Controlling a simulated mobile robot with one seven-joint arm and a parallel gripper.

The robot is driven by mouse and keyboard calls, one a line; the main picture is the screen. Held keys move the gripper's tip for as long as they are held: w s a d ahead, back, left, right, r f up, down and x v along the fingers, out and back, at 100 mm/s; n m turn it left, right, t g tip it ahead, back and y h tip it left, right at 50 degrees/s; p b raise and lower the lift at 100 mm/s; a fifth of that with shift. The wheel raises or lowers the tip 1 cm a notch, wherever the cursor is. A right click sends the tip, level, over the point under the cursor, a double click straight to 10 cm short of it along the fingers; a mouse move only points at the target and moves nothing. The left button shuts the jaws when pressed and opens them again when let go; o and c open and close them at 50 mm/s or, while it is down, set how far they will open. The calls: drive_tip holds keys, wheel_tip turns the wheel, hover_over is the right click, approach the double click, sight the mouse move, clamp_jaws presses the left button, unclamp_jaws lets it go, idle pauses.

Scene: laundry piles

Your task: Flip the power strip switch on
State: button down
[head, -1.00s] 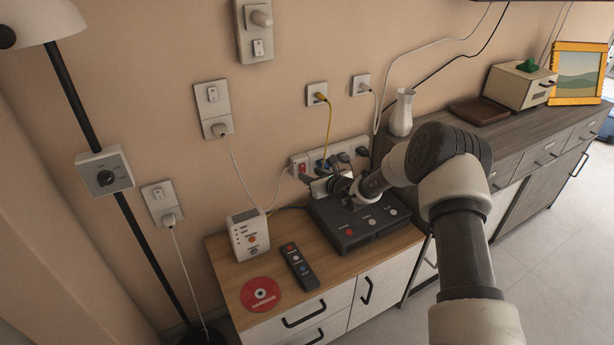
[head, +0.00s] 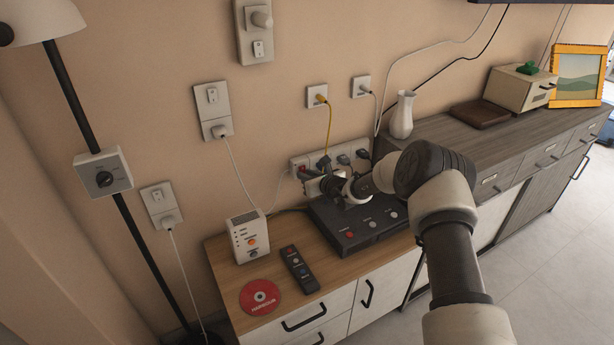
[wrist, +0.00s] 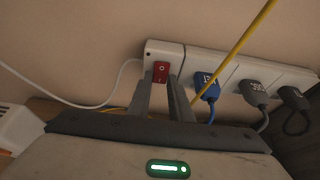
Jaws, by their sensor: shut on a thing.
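The white power strip (wrist: 223,66) is fixed low on the wall and also shows behind the cabinet top in the head view (head: 298,163). Its red rocker switch (wrist: 161,71) is at its left end, with "I" and "O" marks in the wrist view. My gripper (wrist: 161,82) has one finger on each side of the switch, closed in on it. In the head view my gripper (head: 306,176) is at the strip's left end and largely hides the switch. I cannot tell clearly which way the rocker is tilted.
Blue (wrist: 207,86) and dark plugs (wrist: 252,92) sit in the strip to the right. A yellow cable (wrist: 241,45) crosses in front of it. A black box with buttons (head: 358,225) stands beneath my wrist. A white router (head: 248,237) stands to the left.

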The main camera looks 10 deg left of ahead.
drive_tip(key=t+b, duration=0.1)
drive_tip(key=b, duration=0.1)
drive_tip(key=t+y+b, duration=0.1)
drive_tip(key=b, duration=0.1)
drive_tip(key=shift+f+t+y+b, duration=0.3)
drive_tip(key=shift+f+b, duration=0.05)
drive_tip(key=shift+f, duration=0.05)
drive_tip(key=c, duration=1.6)
unclamp_jaws()
drive_tip(key=p+v, duration=0.4)
drive_tip(key=v, duration=1.3)
drive_tip(key=shift+s+d+r, duration=0.1)
drive_tip(key=shift+s+d, duration=0.05)
